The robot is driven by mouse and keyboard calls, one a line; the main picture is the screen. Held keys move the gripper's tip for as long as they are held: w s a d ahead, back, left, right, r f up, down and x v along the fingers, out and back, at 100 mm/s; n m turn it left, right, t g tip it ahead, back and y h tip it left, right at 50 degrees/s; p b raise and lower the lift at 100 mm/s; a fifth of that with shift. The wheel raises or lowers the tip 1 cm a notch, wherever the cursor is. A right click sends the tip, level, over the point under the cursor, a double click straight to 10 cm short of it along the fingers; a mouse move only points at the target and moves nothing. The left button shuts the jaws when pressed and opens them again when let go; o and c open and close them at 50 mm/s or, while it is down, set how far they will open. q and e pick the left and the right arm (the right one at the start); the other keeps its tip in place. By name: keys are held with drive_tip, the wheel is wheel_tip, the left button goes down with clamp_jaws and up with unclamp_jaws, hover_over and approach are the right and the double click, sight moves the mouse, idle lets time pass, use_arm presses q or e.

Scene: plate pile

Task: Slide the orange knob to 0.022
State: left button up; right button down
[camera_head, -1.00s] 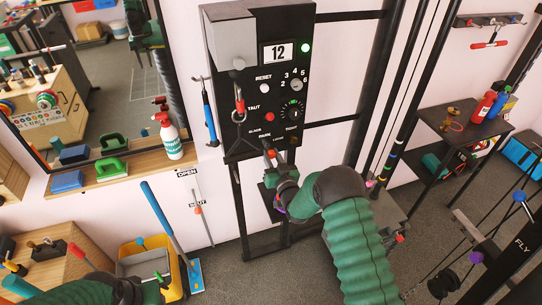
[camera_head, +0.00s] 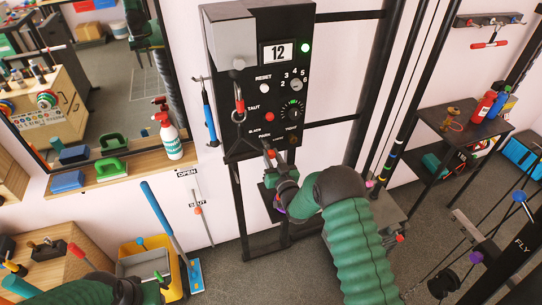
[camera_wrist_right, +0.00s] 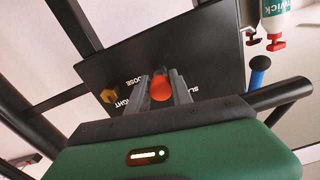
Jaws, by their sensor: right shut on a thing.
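The lettering near the knob is partly covered by the fingers. My left gripper (camera_head: 155,284) is low at the bottom left, away from the panel, and its jaws are unclear.
A brass knob (camera_wrist_right: 108,96) is beside the fingers. A wall slider (camera_head: 198,210) is marked OPEN and SHUT. A blue-handled tool (camera_head: 209,118) hangs left of the panel. A spray bottle (camera_head: 168,135) stands on the shelf. Black frame bars (camera_head: 350,119) run right of the panel.

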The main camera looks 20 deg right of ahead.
drive_tip(key=shift+w+f+b, duration=0.15)
drive_tip(key=shift+b, duration=0.15)
drive_tip(key=shift+w+f+b, duration=0.1)
drive_tip(key=shift+w+b, duration=0.85)
drive_tip(key=shift+b, duration=0.2)
drive_tip(key=shift+w, duration=0.15)
drive_tip(key=shift+r, duration=0.35)
drive_tip(key=c, duration=1.3)
unclamp_jaws()
drive_tip(key=shift+o, duration=0.9)
drive_tip(key=shift+w+f, duration=0.1)
drive_tip(key=shift+f, duration=0.05)
